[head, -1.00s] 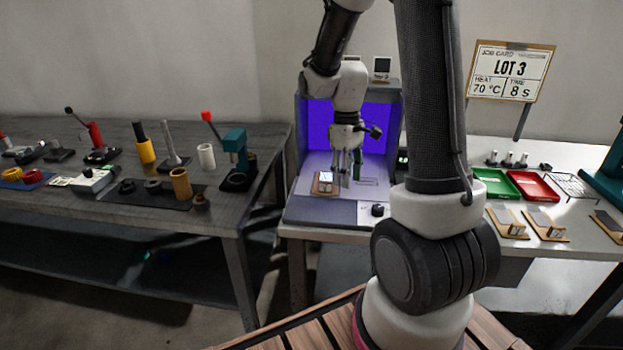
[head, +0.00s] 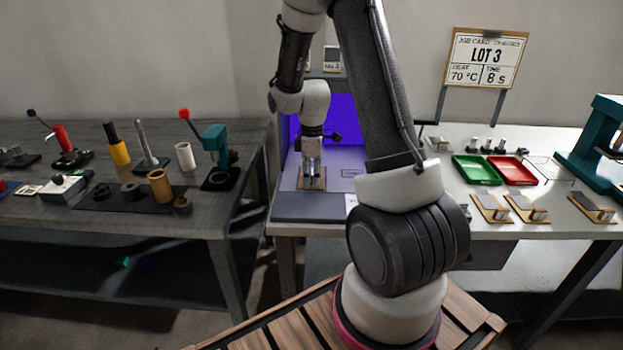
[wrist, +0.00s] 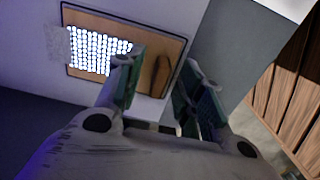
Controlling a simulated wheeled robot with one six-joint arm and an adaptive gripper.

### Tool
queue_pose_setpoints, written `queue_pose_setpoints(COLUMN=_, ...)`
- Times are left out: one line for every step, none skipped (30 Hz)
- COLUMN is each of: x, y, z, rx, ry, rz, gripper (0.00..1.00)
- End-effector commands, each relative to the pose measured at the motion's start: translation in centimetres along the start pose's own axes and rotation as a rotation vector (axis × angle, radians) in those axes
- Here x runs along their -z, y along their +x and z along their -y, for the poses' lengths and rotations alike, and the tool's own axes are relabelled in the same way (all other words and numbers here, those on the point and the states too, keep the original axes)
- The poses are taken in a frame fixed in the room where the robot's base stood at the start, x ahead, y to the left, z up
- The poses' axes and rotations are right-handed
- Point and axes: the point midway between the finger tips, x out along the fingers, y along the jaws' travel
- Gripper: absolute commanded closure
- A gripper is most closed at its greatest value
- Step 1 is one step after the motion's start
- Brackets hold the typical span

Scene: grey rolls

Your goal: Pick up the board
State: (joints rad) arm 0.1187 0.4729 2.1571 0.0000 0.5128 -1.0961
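The board (head: 322,184) is a small wooden plate lying on the pale floor of the purple-lit booth. In the wrist view the board (wrist: 112,26) carries a bright panel of white dots and a raised brown block (wrist: 161,76). My gripper (head: 311,172) is just above it and hides most of it in the head view. In the wrist view my gripper (wrist: 162,92) has its two green-padded fingers apart. The left finger overlaps the board beside the brown block, and the right finger is past the board's edge. Contact cannot be told.
Similar boards (head: 490,208) lie on the right table, in front of a green tray (head: 476,169) and a red tray (head: 512,170). The booth (head: 345,120) has walls behind my gripper. A left bench (head: 90,215) holds several tools.

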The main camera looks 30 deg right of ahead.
Motion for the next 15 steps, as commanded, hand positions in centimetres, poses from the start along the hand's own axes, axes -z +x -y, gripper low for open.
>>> queue_pose_setpoints(x=0.00, y=0.51, z=0.03, rx=0.001, ry=0.000, rz=0.000, gripper=0.62)
queue_pose_setpoints(x=0.01, y=0.68, z=0.01, rx=0.000, ry=0.000, rz=0.000, gripper=0.62)
queue_pose_setpoints(x=0.02, y=0.83, z=0.00, rx=-0.001, ry=0.000, rz=0.000, gripper=0.62)
queue_pose_setpoints(x=0.02, y=0.89, z=0.00, rx=-0.001, ry=0.000, rz=0.000, gripper=0.62)
queue_pose_setpoints(x=0.02, y=0.91, z=0.00, rx=-0.001, ry=0.000, rz=-0.001, gripper=0.62)
queue_pose_setpoints(x=0.02, y=0.90, z=-0.01, rx=-0.001, ry=0.000, rz=-0.001, gripper=0.62)
queue_pose_setpoints(x=0.03, y=0.89, z=-0.01, rx=-0.001, ry=0.000, rz=-0.001, gripper=0.62)
queue_pose_setpoints(x=0.03, y=0.88, z=-0.01, rx=-0.001, ry=0.000, rz=-0.001, gripper=0.62)
queue_pose_setpoints(x=0.02, y=0.88, z=-0.01, rx=-0.001, ry=0.000, rz=-0.001, gripper=0.62)
queue_pose_setpoints(x=0.03, y=0.87, z=0.00, rx=-0.001, ry=0.000, rz=-0.001, gripper=0.66)
queue_pose_setpoints(x=0.03, y=0.87, z=0.00, rx=-0.001, ry=0.000, rz=-0.001, gripper=0.72)
queue_pose_setpoints(x=0.03, y=0.87, z=0.00, rx=-0.001, ry=0.000, rz=-0.001, gripper=0.79)
queue_pose_setpoints(x=0.03, y=0.87, z=0.00, rx=-0.001, ry=0.000, rz=-0.001, gripper=0.84)
queue_pose_setpoints(x=0.02, y=0.86, z=0.00, rx=-0.001, ry=0.000, rz=-0.001, gripper=0.90)
queue_pose_setpoints(x=0.03, y=0.86, z=0.00, rx=-0.001, ry=0.000, rz=-0.001, gripper=0.97)
